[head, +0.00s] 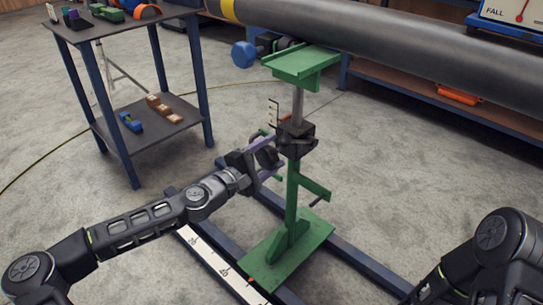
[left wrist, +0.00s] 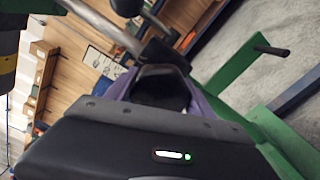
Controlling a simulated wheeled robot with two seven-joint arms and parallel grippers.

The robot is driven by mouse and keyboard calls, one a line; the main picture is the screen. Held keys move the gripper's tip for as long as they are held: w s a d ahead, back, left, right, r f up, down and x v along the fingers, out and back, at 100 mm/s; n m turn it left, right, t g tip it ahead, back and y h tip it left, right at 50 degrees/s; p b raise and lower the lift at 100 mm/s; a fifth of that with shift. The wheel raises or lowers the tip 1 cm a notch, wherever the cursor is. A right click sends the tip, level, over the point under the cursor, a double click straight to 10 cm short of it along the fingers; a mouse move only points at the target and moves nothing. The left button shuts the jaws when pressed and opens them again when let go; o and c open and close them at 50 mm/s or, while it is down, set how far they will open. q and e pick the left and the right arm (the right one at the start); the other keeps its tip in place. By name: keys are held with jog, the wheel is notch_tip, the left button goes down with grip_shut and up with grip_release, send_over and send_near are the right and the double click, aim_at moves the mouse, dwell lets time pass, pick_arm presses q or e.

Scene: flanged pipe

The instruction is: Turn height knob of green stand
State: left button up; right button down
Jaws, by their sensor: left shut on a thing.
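The green stand (head: 293,195) stands upright on its flat base, its saddle plate (head: 305,62) just under the grey pipe (head: 400,55). A black collar (head: 297,138) sits around the post at mid-height. My left gripper (head: 271,157), with purple fingers, is on the left side of this collar and shut on the black height knob. In the left wrist view the dark knob (left wrist: 162,88) lies between the purple fingers, its far side hidden. Part of my right arm shows at the lower right; its gripper is out of view.
A pointer scale (head: 273,112) stands just left of the post above my left gripper. A green side arm with a black handle (head: 318,201) juts out lower right. Dark rails (head: 345,257) run along the floor. A two-shelf cart (head: 160,128) stands at left; grey floor between is clear.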

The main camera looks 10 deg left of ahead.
aim_at(263, 160)
pick_arm(q)
jog(key=m+b, duration=0.1)
jog(key=m, duration=0.3)
jog(key=shift+f+m, duration=0.15)
jog(key=shift+m, duration=0.25)
jog(key=m+b, duration=0.1)
jog(key=m, duration=0.2)
jog(key=shift+m, duration=0.4)
jog(key=o, duration=1.4)
jog(key=shift+c, duration=0.2)
jog(key=v, duration=0.3)
jog(key=p+v, duration=0.1)
jog(key=v, duration=0.2)
jog(key=shift+s+a+r, duration=0.2)
jog(key=shift+s+a+p, duration=0.3)
jog(key=shift+s, duration=0.3)
